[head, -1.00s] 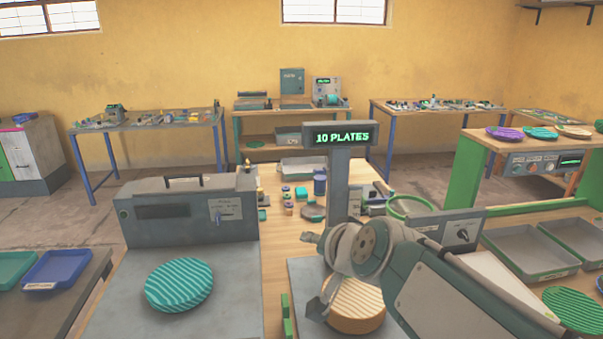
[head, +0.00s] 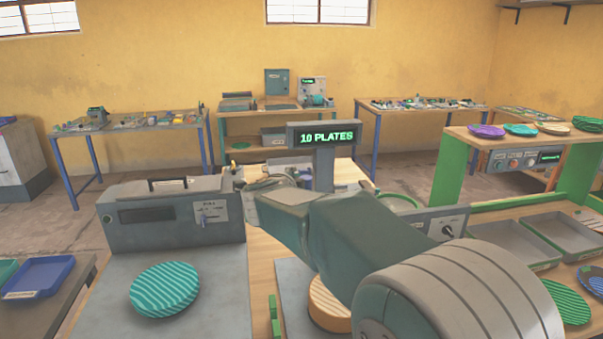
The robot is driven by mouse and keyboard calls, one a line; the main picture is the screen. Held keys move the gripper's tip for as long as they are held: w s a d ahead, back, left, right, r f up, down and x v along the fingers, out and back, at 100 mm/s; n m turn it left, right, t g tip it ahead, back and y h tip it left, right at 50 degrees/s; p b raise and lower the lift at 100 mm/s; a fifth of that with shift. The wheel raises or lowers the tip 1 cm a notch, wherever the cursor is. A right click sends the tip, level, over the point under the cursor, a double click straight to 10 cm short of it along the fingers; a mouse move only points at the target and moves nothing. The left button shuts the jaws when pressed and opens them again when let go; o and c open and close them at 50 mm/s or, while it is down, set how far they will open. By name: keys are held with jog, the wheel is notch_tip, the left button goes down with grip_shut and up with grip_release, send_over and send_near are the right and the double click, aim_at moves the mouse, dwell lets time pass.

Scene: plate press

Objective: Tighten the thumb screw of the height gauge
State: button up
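My gripper (head: 241,178) is at the far end of my outstretched arm, over the wooden table just right of the grey box machine (head: 165,222). It is small and partly hidden by my own wrist, so I cannot tell whether its fingers are open or shut. I cannot make out the height gauge or its thumb screw. My arm covers most of the small parts on the table behind the display post.
The display post (head: 324,169) reading "10 PLATES" stands close behind my arm. A teal ribbed plate (head: 164,289) lies on the left grey slab and an orange ribbed plate (head: 328,304) lies under my arm. Grey trays (head: 516,245) stand at right.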

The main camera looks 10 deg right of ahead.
aim_at(302, 170)
jog(key=x, duration=1)
jog(key=shift+w+d, duration=0.25)
jog(key=shift+w, duration=0.1)
grip_shut()
